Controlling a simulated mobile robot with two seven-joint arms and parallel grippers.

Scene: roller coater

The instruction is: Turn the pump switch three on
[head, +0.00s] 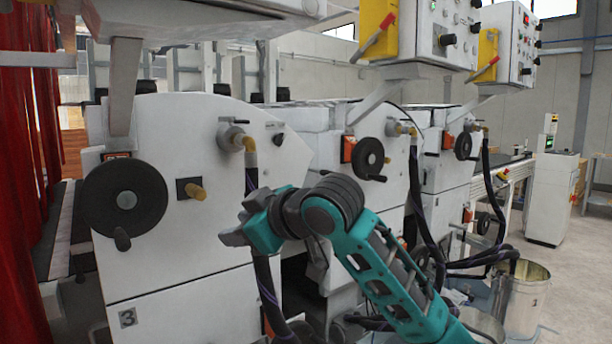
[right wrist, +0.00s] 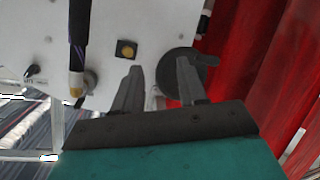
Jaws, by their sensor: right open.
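The white machine marked 3 (head: 180,235) fills the left of the head view. Its front carries a small black knob (head: 278,139) at the upper right and a brass knob on a dark square plate (head: 195,190). I cannot tell which is pump switch three. My right gripper (head: 232,236) is in front of this panel, below and right of the brass knob. In the right wrist view its fingers (right wrist: 160,88) are apart and nothing is between them. That view shows the brass knob (right wrist: 126,50) just beyond the left finger and a small black knob (right wrist: 33,71) farther left. My left gripper is out of view.
A big black handwheel (head: 125,200) sticks out left of the brass knob. A hose (head: 251,180) hangs from a brass fitting to the right. Red curtains (head: 20,190) hang at the left. Control boxes (head: 435,32) hang above the neighbouring machines. A bucket (head: 527,295) stands at the right.

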